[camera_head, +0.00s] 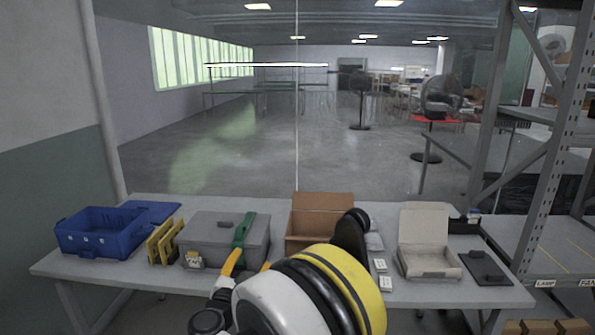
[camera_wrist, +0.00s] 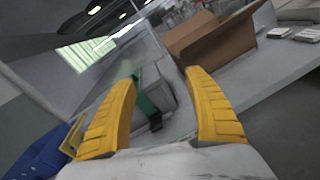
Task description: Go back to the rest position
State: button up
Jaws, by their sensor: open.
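My gripper (camera_wrist: 163,110) shows in the wrist view as two yellow ribbed fingers spread wide apart with nothing between them. Beyond the gap are the grey case (camera_wrist: 165,85) with its green strap (camera_wrist: 141,95) and the open cardboard box (camera_wrist: 215,42). In the head view my arm rises at the bottom centre, in front of the table (camera_head: 150,281).
On the table are a blue crate (camera_head: 98,240), yellow holders (camera_head: 160,243), an open cardboard box (camera_head: 305,228), a white open box (camera_head: 428,262) and a dark flat plate (camera_head: 485,268). A metal shelf (camera_head: 552,150) stands at the right.

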jog(key=s+d+r+m+g, duration=0.2)
jog(key=s+d+r+m, duration=0.15)
jog(key=d, duration=0.45)
jog(key=s+d+r+m+g, duration=0.2)
jog(key=d+m, duration=0.3)
jog(key=d, duration=0.3)
jog(key=s+d+r+m+g, duration=0.2)
jog(key=s+d+m, duration=0.1)
jog(key=d+m, duration=0.3)
jog(key=s+d+f+m+g+y, duration=0.1)
jog(key=s+d+m, duration=0.2)
jog(key=s+m, duration=0.2)
jog(key=s+d+f+m+g+y, duration=0.1)
jog(key=s+d+m, duration=0.2)
jog(key=s, duration=0.9)
jog(key=s+d+f+m+g+y, duration=0.1)
jog(key=s+d+m, duration=0.2)
jog(key=s+m, duration=0.4)
jog(key=shift+s+d+f+g+y, duration=0.15)
jog(key=shift+s+d+g+y, duration=0.2)
jog(key=shift+s, duration=0.35)
jog(key=shift+o, duration=0.2)
